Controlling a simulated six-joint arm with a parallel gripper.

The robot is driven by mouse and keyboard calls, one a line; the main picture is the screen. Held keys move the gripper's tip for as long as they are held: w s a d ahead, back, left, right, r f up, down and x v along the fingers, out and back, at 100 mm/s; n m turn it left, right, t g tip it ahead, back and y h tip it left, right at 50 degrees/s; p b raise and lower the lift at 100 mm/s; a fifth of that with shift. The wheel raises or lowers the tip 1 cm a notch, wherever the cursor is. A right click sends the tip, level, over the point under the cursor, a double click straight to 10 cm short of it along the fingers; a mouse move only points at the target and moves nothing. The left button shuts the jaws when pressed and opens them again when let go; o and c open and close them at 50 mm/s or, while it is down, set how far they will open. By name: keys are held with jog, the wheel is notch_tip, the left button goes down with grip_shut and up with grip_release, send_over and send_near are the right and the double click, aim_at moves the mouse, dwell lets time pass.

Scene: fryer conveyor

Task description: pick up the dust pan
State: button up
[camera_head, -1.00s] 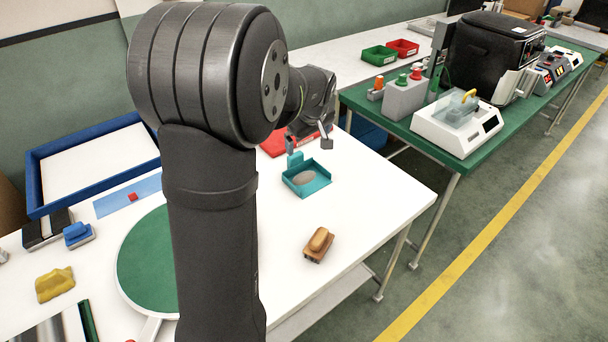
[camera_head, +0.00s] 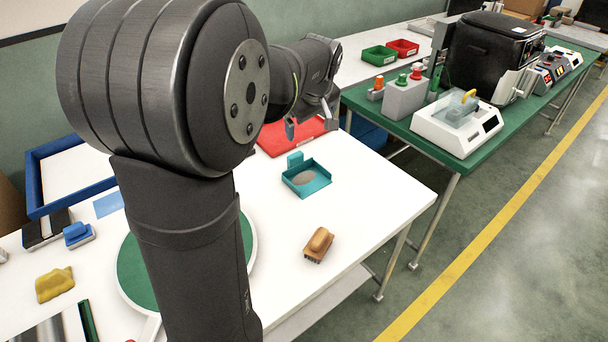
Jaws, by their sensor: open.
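The teal dust pan (camera_head: 318,185) lies on the white table in the camera_head view. It has a low tray with raised sides, a short upright teal handle part at its back left, and a grey-brown patch in its middle. My gripper (camera_head: 311,128) is open and empty above the red tray, behind the dust pan and apart from it. Both fingers point down. My arm covers much of the left half of the view.
A wooden brush (camera_head: 319,243) lies in front of the dust pan, near the table's right edge. A red tray (camera_head: 280,142) lies behind it. A round green board (camera_head: 132,272) is partly behind my arm. The white table around the dust pan is clear.

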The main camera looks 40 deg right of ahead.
jog(key=shift+v, duration=1.2)
jog(key=shift+c, duration=0.2)
jog(key=c, duration=1.1)
jog(key=shift+w, duration=0.1)
